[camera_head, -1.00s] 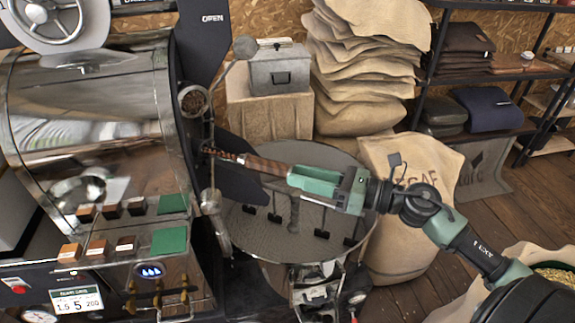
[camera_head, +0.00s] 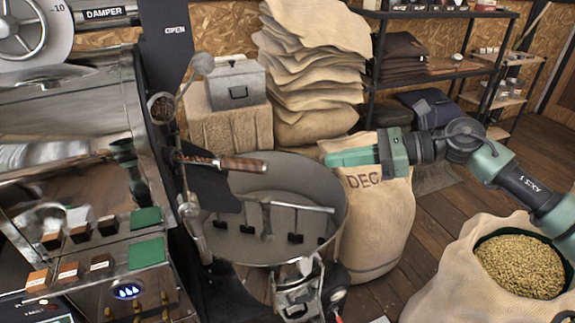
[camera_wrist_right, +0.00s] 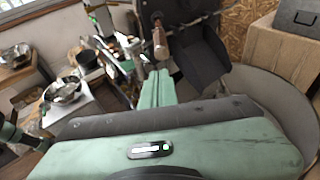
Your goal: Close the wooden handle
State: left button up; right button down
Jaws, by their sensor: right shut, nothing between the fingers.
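The wooden handle (camera_head: 243,163) is a brown grip on a metal rod. It sticks out to the right from the front of the roaster, above the round cooling tray (camera_head: 335,215). It also shows in the right wrist view (camera_wrist_right: 160,40), beyond the fingertips. My right gripper (camera_head: 330,159) is shut and empty. In the head view it appears to the right of the handle, with a visible gap between them. Its green fingers also show in the right wrist view (camera_wrist_right: 157,80). My left gripper is not in view.
The shiny roaster (camera_head: 70,140) fills the left side. A grey metal box (camera_head: 237,85) stands behind the tray. A DECAF sack (camera_head: 375,225) stands behind my right gripper, and an open sack of beans (camera_head: 520,265) is at the lower right.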

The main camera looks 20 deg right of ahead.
jog(key=p, duration=0.6)
send_near(221, 158)
jog(key=d, duration=0.1)
jog(key=s+d+f, duration=0.1)
jog(key=d, duration=0.1)
jog(key=s+d+f, duration=0.1)
jog(key=shift+s+d+f, duration=0.1)
jog(key=shift+s+d, duration=0.05)
jog(key=shift+s, duration=0.05)
jog(key=shift+w+a+f, duration=0.15)
jog(key=shift+w+a, duration=0.2)
jog(key=shift+a, duration=0.2)
jog(key=shift+a+f, duration=0.1)
jog(key=w+a, duration=0.2)
jog(key=a, duration=0.1)
jog(key=w+a, duration=0.1)
jog(key=a, duration=0.2)
jog(key=w+a+b, duration=0.1)
jog(key=w+a, duration=0.1)
jog(key=a, duration=0.1)
jog(key=shift+w+a, duration=0.15)
jog(key=shift+w, duration=0.15)
